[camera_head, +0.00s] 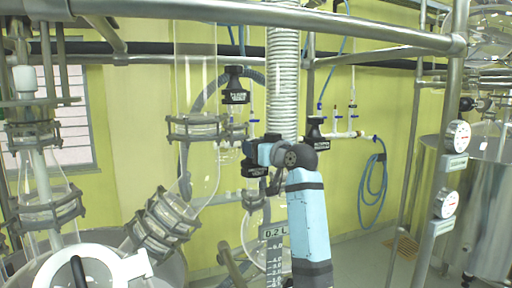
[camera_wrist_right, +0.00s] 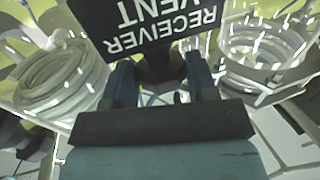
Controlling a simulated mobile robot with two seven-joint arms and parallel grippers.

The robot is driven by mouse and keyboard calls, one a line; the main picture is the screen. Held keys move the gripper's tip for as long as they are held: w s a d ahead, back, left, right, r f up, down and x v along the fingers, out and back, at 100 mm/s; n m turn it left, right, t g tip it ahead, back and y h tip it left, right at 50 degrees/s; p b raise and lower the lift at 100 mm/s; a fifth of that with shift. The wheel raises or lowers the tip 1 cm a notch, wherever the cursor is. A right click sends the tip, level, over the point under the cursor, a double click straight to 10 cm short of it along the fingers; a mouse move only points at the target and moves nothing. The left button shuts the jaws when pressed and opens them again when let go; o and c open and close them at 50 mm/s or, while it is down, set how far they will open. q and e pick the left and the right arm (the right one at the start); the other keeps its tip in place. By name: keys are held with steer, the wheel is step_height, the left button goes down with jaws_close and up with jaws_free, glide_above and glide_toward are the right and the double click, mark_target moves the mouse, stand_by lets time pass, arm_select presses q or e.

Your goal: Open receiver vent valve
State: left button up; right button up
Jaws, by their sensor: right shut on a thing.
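The receiver vent valve has a black tag reading RECEIVER VENT (camera_wrist_right: 150,25), upside down at the top of the right wrist view. Its dark handle (camera_wrist_right: 160,66) lies between the two fingers of my right gripper (camera_wrist_right: 160,82), which is shut on it. In the head view my right gripper (camera_head: 267,153) is at the middle of the glassware, at a black valve tag (camera_head: 255,170). The gripper and wrist hide most of the valve body there. My left gripper is not in view.
Two other black-tagged valves stand near, one above left (camera_head: 235,86) and one to the right (camera_head: 317,130). A glass column (camera_head: 196,80), a coiled condenser (camera_head: 284,70) and steel rails (camera_head: 330,24) surround my arm. A steel vessel (camera_head: 480,200) stands at right.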

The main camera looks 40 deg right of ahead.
steer(key=shift+d+n+y, duration=0.2)
steer(key=shift+n+y, duration=0.6)
steer(key=shift+y, duration=0.4)
steer(key=shift+y, duration=0.3)
steer(key=o, duration=0.9)
steer(key=shift+w+a+f, duration=0.1)
steer(key=shift+w, duration=0.05)
